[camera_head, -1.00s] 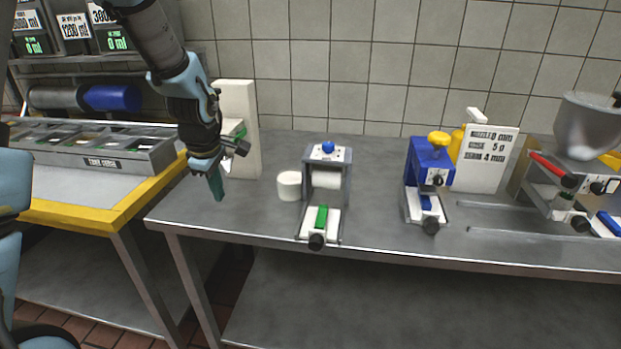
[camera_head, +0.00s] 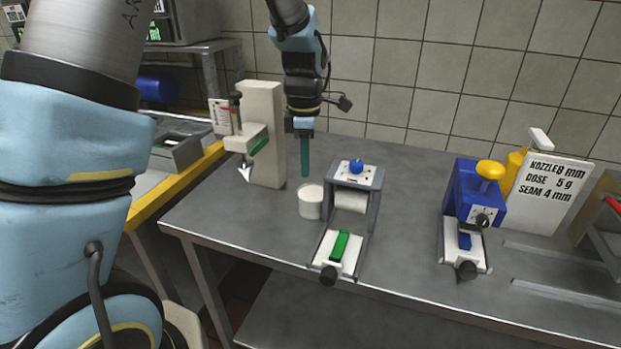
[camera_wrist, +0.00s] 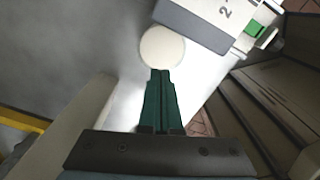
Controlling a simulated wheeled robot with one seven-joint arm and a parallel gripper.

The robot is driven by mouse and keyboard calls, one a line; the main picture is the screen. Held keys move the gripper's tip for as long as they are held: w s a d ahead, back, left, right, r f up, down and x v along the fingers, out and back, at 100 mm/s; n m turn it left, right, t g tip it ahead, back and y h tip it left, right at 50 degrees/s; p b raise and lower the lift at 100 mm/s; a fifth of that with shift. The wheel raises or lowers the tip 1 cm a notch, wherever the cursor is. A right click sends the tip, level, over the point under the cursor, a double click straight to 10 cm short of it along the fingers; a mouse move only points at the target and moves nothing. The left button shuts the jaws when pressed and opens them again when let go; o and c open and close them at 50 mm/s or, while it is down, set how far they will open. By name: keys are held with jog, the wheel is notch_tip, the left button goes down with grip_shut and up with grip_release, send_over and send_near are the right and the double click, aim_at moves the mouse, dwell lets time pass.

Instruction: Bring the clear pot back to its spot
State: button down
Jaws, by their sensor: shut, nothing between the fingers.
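A small white round pot (camera_head: 310,203) stands upright on the steel table, just left of the grey roller device. Its pale round top also shows in the wrist view (camera_wrist: 162,47). I cannot tell whether this is the clear pot, and no plainly see-through pot is in view. My gripper (camera_head: 305,174) points down with its green fingers shut and empty. It shows above and behind the pot in the head view. In the wrist view, my fingertips (camera_wrist: 160,73) appear at the pot's near edge, and whether they touch is unclear.
The grey roller device (camera_head: 359,187) with a green lever stands right of the pot. A tall white stand (camera_head: 265,132) is close on the left. A blue dosing device (camera_head: 474,205) and a sign (camera_head: 549,192) stand farther right. The table's front left is clear.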

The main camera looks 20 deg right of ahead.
aim_at(305, 198)
notch_tip(305, 198, down, 10)
jog(key=shift+r+p, duration=0.25)
jog(key=shift+p, duration=0.95)
jog(key=shift+a, duration=0.1)
